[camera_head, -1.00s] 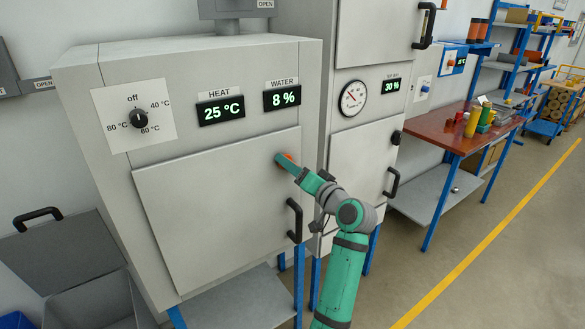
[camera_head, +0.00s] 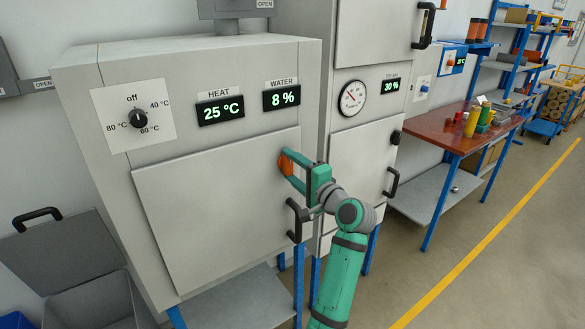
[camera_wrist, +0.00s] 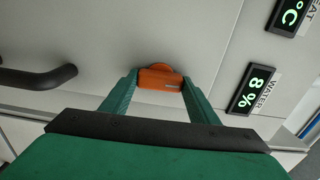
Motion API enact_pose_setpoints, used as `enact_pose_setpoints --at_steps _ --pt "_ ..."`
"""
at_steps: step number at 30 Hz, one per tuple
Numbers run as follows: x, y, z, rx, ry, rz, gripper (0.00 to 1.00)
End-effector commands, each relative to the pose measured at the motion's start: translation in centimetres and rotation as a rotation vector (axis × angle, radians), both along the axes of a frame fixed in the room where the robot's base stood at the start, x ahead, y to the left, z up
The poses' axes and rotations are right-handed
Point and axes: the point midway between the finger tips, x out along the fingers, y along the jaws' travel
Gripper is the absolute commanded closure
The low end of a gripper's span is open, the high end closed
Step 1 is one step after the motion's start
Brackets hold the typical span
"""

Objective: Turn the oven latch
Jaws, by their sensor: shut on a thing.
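The oven (camera_head: 82,90) is a grey cabinet with a closed door (camera_head: 220,215) at the left of the head view. The orange latch (camera_head: 286,165) is at the door's upper right corner. My gripper (camera_head: 288,165) is at the latch, with its green fingers on either side of it. In the wrist view the gripper (camera_wrist: 160,82) has the orange latch (camera_wrist: 160,78) between its fingertips, and it is shut on the latch. Part of the latch is hidden by the fingers in the head view.
The black door handle (camera_head: 295,220) is just below my gripper; it also shows in the wrist view (camera_wrist: 38,77). A dial (camera_head: 138,118) and displays (camera_head: 220,110) sit above the door. A second cabinet (camera_head: 362,160) stands to the right. The floor at right is clear.

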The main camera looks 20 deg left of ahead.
Motion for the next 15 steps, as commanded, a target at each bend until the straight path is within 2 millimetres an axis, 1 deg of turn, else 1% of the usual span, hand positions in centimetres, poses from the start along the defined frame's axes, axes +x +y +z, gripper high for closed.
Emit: enact_pose_setpoints --at_steps 6,15 --pt "0.05 -0.1 -0.09 0.024 0.034 -0.001 0.68" --pt "0.06 -0.14 -0.09 0.029 0.038 -0.002 0.68"
